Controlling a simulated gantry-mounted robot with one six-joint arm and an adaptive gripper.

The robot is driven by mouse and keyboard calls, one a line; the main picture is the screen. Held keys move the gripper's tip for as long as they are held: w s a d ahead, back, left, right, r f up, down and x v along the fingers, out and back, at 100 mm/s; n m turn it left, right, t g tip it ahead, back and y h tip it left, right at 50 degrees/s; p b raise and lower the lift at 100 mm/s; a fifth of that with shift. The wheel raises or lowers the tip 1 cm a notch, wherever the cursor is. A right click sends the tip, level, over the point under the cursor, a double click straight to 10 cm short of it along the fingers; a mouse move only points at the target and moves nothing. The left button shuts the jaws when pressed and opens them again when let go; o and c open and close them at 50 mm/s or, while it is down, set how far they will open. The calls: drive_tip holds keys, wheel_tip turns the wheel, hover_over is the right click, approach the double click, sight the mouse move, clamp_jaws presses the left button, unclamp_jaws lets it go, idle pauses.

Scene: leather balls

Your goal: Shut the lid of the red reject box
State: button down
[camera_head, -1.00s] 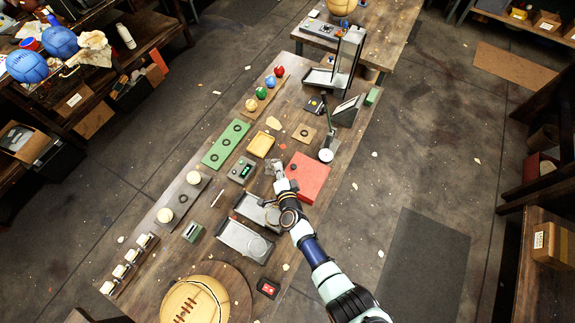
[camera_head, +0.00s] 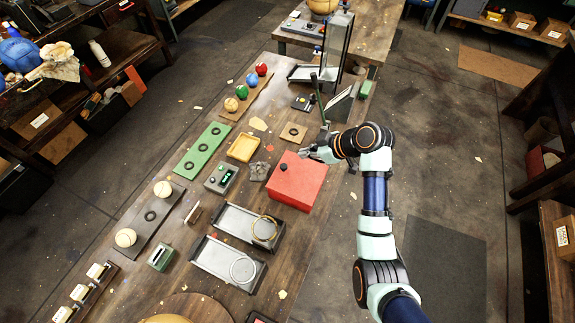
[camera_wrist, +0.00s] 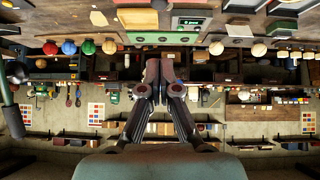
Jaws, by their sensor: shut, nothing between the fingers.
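The red reject box (camera_head: 301,185) sits on the workbench at the middle of the head view. Its top is covered by a flat red lid with a small black knob (camera_head: 283,167) near the left edge. The lid looks down on the box, though a narrow gap could not be told from here. My gripper (camera_head: 307,153) is over the box's far edge, with the arm reaching in from the right. Whether it touches the box cannot be told. In the wrist view my gripper (camera_wrist: 160,66) has its fingers together with nothing between them. The box is not clear there.
Two grey trays with rings, one yellowish (camera_head: 265,229) and one pale (camera_head: 243,269), lie nearer on the bench. A yellow tray (camera_head: 243,148) and a grey device with a green display (camera_head: 221,177) are left of the box. A clear upright panel (camera_head: 337,45) stands beyond.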

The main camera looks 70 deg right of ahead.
drive_tip(key=b, duration=0.1)
hover_over(286, 168)
drive_tip(key=f, duration=0.6)
drive_tip(key=shift+s+a+f, duration=0.1)
drive_tip(key=shift+s+f, duration=0.15)
drive_tip(key=shift+f, duration=0.05)
wheel_tip(286, 168, down, 3)
drive_tip(key=shift+r+b, duration=0.15)
drive_tip(key=shift+b, duration=0.2)
drive_tip(key=shift+f, duration=0.65)
drive_tip(key=shift+w+f+b, duration=0.15)
drive_tip(key=shift+f+b, duration=0.75)
drive_tip(key=shift+f, duration=0.2)
wheel_tip(286, 168, up, 6)
drive_tip(key=p, duration=0.4)
drive_tip(key=shift+r+p, duration=0.15)
drive_tip(key=shift+p, duration=0.25)
drive_tip(key=v, duration=0.9)
drive_tip(key=shift+d, duration=0.2)
